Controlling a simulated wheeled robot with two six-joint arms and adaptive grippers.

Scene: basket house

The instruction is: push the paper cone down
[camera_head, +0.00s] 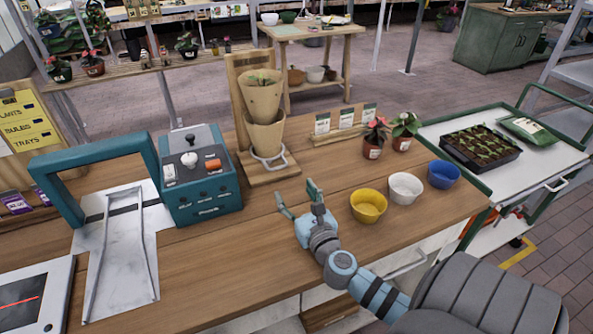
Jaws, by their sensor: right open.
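The brown paper cone (262,98) stands upright with green leaves showing at its open top. Its narrow lower end goes into a second tan cone-shaped holder (265,136), which rests in a metal ring on the wooden stand (240,97). How deep the paper cone sits inside is hidden. My right gripper (298,195) is open and empty, in front of the stand and to its lower right, apart from the cone. My left gripper is not in view.
Yellow (368,206), white (405,188) and blue (443,174) bowls stand right of my gripper. A teal control box (199,178) stands left of the stand. Two potted plants and a rack of labelled packets (346,123) are behind. The wooden counter (225,265) is clear in front.

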